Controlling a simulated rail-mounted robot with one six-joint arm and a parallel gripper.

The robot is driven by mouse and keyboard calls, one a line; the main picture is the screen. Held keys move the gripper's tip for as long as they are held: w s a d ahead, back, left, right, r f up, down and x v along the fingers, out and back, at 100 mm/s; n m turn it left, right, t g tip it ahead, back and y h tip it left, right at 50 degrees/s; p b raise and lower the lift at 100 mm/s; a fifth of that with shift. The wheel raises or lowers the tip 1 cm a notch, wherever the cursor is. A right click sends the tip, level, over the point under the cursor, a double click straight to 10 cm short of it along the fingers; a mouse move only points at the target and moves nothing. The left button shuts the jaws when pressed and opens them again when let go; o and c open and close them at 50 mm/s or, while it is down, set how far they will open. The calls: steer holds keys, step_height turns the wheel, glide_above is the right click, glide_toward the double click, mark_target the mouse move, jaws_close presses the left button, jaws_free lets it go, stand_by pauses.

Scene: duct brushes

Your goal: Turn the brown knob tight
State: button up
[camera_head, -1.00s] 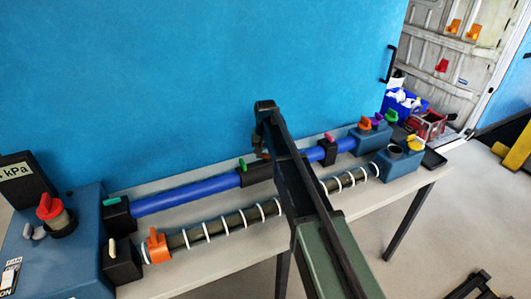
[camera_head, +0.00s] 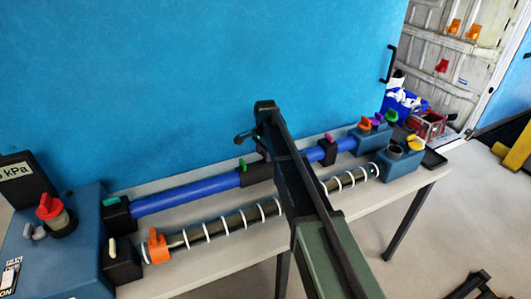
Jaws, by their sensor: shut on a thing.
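My arm reaches from the lower right over the bench, its end above the black block (camera_head: 258,173) in the middle of the blue duct (camera_head: 190,195). My gripper (camera_head: 246,138) shows only as a small dark part to the left of the arm's end. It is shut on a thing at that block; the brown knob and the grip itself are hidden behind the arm.
A ribbed tube (camera_head: 225,222) with an orange clamp (camera_head: 158,248) lies in front. A red knob (camera_head: 49,206) is on the blue box at left. Blue blocks with coloured knobs (camera_head: 365,123) stand at right. A blue wall rises behind.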

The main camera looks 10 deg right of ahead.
steer(key=shift+m, duration=1)
steer(key=o, duration=0.9)
step_height(320, 180, up, 11)
steer(key=p, duration=1)
steer(key=shift+f+p, duration=0.1)
steer(key=shift+p, duration=0.3)
